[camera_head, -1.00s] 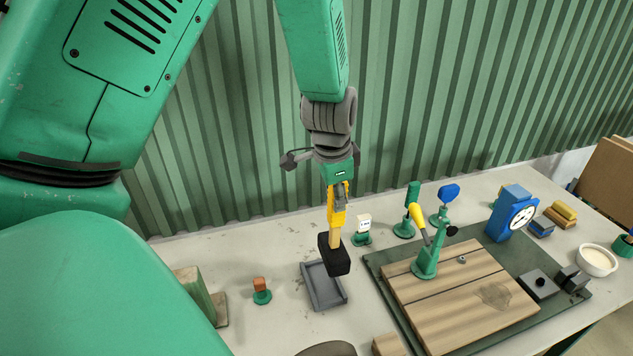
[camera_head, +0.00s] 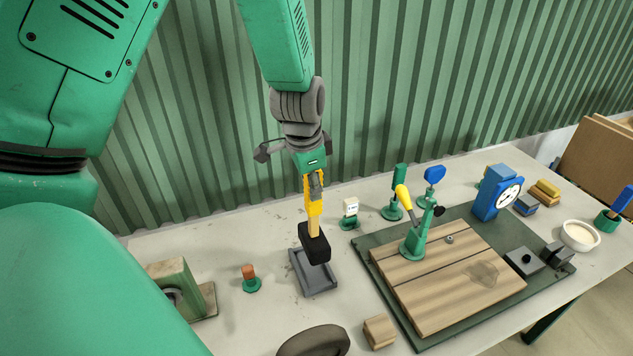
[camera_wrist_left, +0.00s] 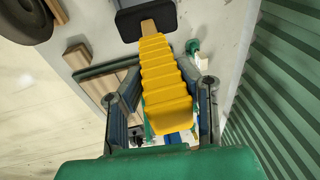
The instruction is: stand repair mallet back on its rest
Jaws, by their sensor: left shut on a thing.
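The repair mallet has a black head (camera_head: 315,243), a short wooden neck and a ribbed yellow grip (camera_head: 313,205). It hangs nearly upright, head down, over the back part of a shallow grey tray (camera_head: 311,280), which looks like its rest. Whether the head touches the tray I cannot tell. My left gripper (camera_head: 314,186) is shut on the yellow grip from above. In the left wrist view the yellow grip (camera_wrist_left: 162,85) runs between the fingers, with the black head (camera_wrist_left: 146,17) at the far end. My right gripper is not in view.
A green-based piece with an orange top (camera_head: 250,278) stands left of the tray, and a small white-faced stand (camera_head: 349,214) behind it at right. A wooden board (camera_head: 450,285) with a yellow-handled clamp (camera_head: 412,235) lies right. A dark round thing (camera_head: 315,342) is in front.

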